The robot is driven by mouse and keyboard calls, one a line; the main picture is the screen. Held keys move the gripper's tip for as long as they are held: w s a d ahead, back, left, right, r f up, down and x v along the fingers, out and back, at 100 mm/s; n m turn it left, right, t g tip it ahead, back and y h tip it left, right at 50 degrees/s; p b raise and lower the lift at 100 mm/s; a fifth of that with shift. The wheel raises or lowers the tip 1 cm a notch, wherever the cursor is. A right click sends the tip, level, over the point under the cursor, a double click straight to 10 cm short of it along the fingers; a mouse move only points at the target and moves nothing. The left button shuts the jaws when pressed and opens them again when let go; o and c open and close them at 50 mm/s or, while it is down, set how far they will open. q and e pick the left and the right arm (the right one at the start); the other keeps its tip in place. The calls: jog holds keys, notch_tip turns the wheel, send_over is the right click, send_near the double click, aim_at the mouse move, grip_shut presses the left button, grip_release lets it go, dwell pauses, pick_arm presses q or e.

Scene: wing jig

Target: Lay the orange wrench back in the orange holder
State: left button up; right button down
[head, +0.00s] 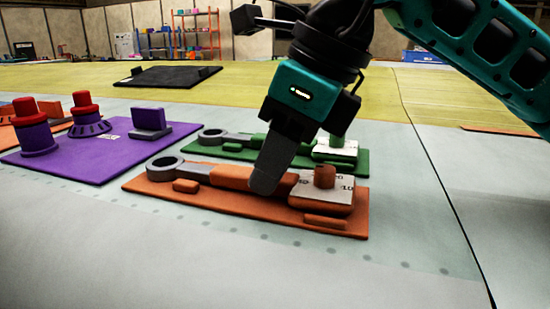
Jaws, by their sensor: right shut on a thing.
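The orange wrench (230,177) has a grey ring end at the left and an orange handle. It lies level along the orange holder (245,213), a flat orange plate with small raised blocks and a pale, marked block at its right end. I cannot tell whether the wrench rests fully in the holder or is just above it. My right gripper (264,182) points down over the middle of the holder and is shut on the wrench's handle. The finger hides part of the handle. My left gripper is not in view.
A green holder (352,161) with a similar grey-ended wrench (226,137) lies just behind. A purple plate (88,155) with red-topped purple pegs (36,130) is at the left. A black plate (166,76) lies farther back. The grey surface in front is clear.

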jog(key=c, duration=0.8)
grip_release()
jog(key=p+v, duration=0.2)
jog(key=v, duration=1.1)
jog(key=shift+s, duration=0.1)
